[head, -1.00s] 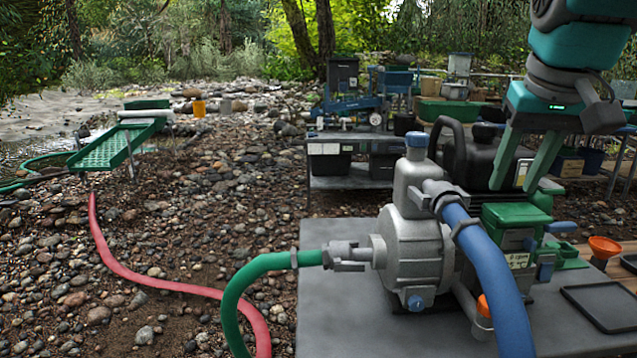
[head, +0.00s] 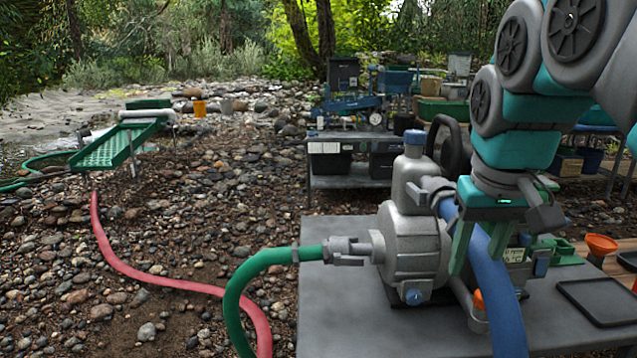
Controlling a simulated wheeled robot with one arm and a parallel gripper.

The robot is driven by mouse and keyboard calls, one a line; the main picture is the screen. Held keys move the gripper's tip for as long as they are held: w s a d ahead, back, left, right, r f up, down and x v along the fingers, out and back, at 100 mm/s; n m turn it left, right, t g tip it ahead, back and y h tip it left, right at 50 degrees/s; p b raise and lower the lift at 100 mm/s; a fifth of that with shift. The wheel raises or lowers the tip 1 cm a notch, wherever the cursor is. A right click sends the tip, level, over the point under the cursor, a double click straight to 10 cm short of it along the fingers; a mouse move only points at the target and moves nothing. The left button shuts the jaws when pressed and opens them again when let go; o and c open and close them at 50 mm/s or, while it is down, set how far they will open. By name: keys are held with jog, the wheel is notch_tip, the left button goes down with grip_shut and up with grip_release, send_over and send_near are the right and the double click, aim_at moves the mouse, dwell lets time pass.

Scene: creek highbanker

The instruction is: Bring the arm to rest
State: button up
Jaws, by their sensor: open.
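My gripper (head: 480,248) points down at the right of the head view, with its two green fingers apart. Nothing shows between the fingertips except the pump parts and hose behind or beside them. The grey pump (head: 412,245) stands on the grey table (head: 340,320) just left of my gripper. Much of the engine is hidden behind my gripper.
A green hose (head: 255,270) leaves the pump to the left. A black tray (head: 600,302) and an orange funnel (head: 600,243) are at the right. A green sluice (head: 118,145) with a red hose (head: 120,262) stands on the stones. A bench (head: 345,180) with equipment is behind.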

jog(key=s+a+f+g, duration=0.2)
jog(key=s+a+f, duration=0.1)
jog(key=s+f, duration=0.6)
jog(key=s+a+f+g, duration=0.2)
jog(key=s+f, duration=0.8)
jog(key=f, duration=0.7)
jog(key=shift+a+n+y, duration=0.3)
jog(key=shift+a, duration=0.15)
jog(key=shift+s+d, duration=0.1)
